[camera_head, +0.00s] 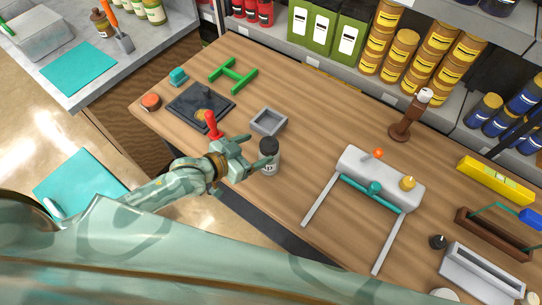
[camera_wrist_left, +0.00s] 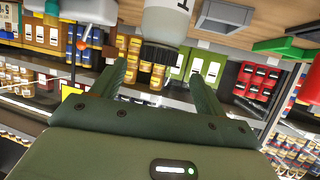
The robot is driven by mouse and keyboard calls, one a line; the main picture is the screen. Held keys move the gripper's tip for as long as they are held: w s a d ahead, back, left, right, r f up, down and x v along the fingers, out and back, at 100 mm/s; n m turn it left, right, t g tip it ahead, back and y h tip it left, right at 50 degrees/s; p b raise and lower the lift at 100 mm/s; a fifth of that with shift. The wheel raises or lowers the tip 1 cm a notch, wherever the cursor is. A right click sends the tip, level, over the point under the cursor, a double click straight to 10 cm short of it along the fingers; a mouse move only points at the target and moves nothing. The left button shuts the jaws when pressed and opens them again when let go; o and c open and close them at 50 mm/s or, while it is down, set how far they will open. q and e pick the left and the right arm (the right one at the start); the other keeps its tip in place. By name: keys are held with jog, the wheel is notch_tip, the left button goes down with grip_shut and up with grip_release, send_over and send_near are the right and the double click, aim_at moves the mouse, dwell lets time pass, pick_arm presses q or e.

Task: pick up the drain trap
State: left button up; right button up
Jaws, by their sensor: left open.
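A pale grey bottle with a dark cap and a printed label (camera_head: 269,157) looks like the drain trap. It stands upright on the wooden bench, near its front edge. My left gripper (camera_head: 256,151) is open and empty, with its fingers reaching toward the bottle from the left. In the left wrist view the bottle (camera_wrist_left: 172,20) appears inverted, its dark cap in line with the gap between the open fingertips (camera_wrist_left: 160,70). I cannot tell whether the fingers straddle it. My right gripper is not in view.
A small grey open box (camera_head: 268,122) sits just behind the bottle. Shelves of canisters line the back.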

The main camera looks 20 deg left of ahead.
aim_at(268, 145)
pick_arm(q)
jog(key=x, duration=0.7)
jog(key=shift+w+d+f+b, duration=0.2)
jog(key=shift+d+f+b, duration=0.1)
jog(key=shift+d+b, duration=0.05)
jog(key=shift+s, duration=0.1)
jog(key=shift+a, duration=0.1)
jog(key=c, duration=0.5)
jog(key=shift+r, duration=0.1)
jog(key=c, duration=1)
